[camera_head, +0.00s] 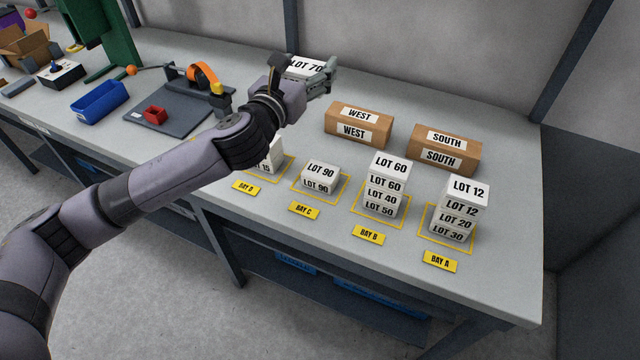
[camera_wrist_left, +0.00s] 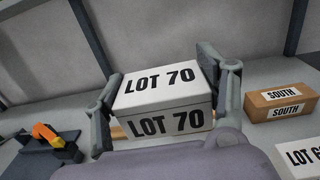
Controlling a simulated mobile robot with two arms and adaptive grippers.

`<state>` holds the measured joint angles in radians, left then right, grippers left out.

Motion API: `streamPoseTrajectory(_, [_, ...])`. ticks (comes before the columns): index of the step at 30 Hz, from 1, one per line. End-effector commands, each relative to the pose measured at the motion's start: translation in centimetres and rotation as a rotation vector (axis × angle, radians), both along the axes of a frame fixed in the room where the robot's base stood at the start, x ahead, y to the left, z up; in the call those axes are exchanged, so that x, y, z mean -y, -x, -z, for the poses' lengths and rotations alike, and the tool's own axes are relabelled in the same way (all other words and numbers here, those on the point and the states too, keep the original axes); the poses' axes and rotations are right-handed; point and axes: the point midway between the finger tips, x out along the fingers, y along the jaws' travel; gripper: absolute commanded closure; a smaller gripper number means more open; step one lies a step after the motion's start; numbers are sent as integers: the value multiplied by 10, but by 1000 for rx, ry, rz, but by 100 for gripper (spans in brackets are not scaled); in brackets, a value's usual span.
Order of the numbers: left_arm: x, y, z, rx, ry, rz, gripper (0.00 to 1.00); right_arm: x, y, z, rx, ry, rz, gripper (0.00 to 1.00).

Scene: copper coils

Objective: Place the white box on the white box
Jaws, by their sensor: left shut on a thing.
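My left gripper (camera_head: 304,74) is shut on a white box labelled LOT 70 (camera_head: 308,66), held above the back of the table. In the left wrist view the LOT 70 box (camera_wrist_left: 165,98) sits between the two fingers. White boxes stand in yellow-outlined bays: a stack with LOT 12 on top (camera_head: 468,188) in bay A, a stack with LOT 60 on top (camera_head: 391,164) in bay B, and a LOT 90 box (camera_head: 320,176) in bay C. A white box in bay D (camera_head: 275,157) is partly hidden by my arm. My right gripper is out of view.
Brown WEST (camera_head: 373,118) and SOUTH (camera_head: 461,141) boxes lie behind the bays. The front right of the table (camera_head: 505,285) is clear.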

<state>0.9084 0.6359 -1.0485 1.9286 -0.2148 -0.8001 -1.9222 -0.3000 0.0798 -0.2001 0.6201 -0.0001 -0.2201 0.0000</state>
Motion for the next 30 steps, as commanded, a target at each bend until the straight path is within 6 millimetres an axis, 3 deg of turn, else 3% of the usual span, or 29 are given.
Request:
streamPoseTrajectory(1, [9,5,10,4,4,8,68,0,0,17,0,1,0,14])
streamPoseTrajectory(3, [18,10,13,3,3,13,68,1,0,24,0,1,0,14])
streamPoseTrajectory(8, [28,18,17,2,2,21,68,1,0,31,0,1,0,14])
streamPoseTrajectory(11, [29,19,30,-1,1,22,68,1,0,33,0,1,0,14])
streamPoseTrajectory(24, [29,19,144,-3,2,21,68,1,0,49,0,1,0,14])
streamPoseTrajectory(30, [29,18,169,2,2,21,68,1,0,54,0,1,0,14])
